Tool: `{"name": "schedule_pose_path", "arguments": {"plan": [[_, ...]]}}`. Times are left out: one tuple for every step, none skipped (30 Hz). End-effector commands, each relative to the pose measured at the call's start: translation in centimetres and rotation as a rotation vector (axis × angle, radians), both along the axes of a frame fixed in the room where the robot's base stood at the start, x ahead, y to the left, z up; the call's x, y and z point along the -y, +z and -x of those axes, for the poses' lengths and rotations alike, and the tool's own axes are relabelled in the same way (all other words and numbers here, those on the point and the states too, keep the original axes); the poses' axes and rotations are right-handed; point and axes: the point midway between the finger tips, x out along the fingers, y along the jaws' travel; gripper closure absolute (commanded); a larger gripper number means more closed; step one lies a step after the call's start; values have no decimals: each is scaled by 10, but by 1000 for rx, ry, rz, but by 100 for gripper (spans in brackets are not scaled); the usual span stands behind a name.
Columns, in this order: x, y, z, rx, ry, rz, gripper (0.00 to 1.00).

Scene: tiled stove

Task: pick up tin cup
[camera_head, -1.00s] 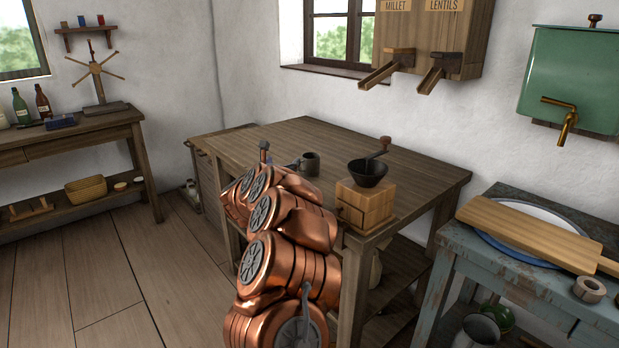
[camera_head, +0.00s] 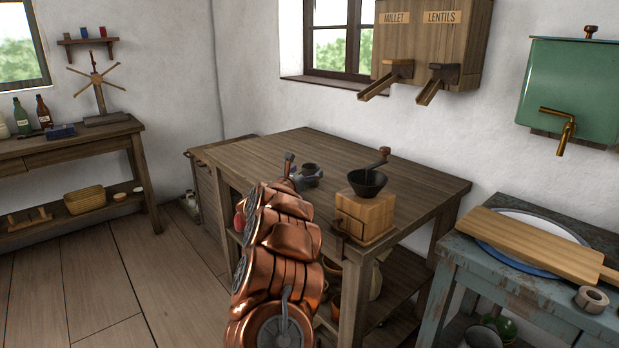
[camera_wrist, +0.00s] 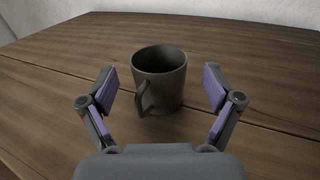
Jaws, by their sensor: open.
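The tin cup (camera_wrist: 162,82) is a dark grey mug standing upright on the wooden table. In the wrist view its handle points toward me and slightly left. My gripper (camera_wrist: 160,92) is open, with one purple-padded finger on each side of the cup and visible gaps to both. I cannot tell whether the fingertips reach fully past its sides. In the head view the cup (camera_head: 309,169) shows only in part, with my gripper (camera_head: 312,179) in front of it.
A coffee grinder (camera_head: 365,216) with a dark bowl and crank stands at the table's near right corner. The wooden table (camera_head: 300,143) is clear behind the cup. A millet and lentils dispenser (camera_head: 430,40) hangs on the wall. A blue side table (camera_head: 455,243) stands at right.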

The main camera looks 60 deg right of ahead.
Motion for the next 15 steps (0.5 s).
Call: {"name": "schedule_pose_path", "arguments": {"plan": [[6,0,0,-2,-1,1,10],[9,-1,-1,-3,0,0,10],[13,-2,-2,-5,1,0,10],[15,-2,-2,-5,1,0,10],[18,-2,-2,-5,0,0,10],[21,-1,-2,-4,-1,-1,10],[22,-1,-2,-3,-1,0,10],[24,0,-3,-2,-1,1,10],[25,0,-3,-1,0,0,10],[25,0,-3,-1,1,0,10],[25,0,-3,-1,1,0,10],[25,0,-3,-1,2,-1,10],[25,0,-3,-1,2,-1,10],[25,-1,-3,-1,2,-1,10],[25,-1,-3,-1,2,-1,10]]}}
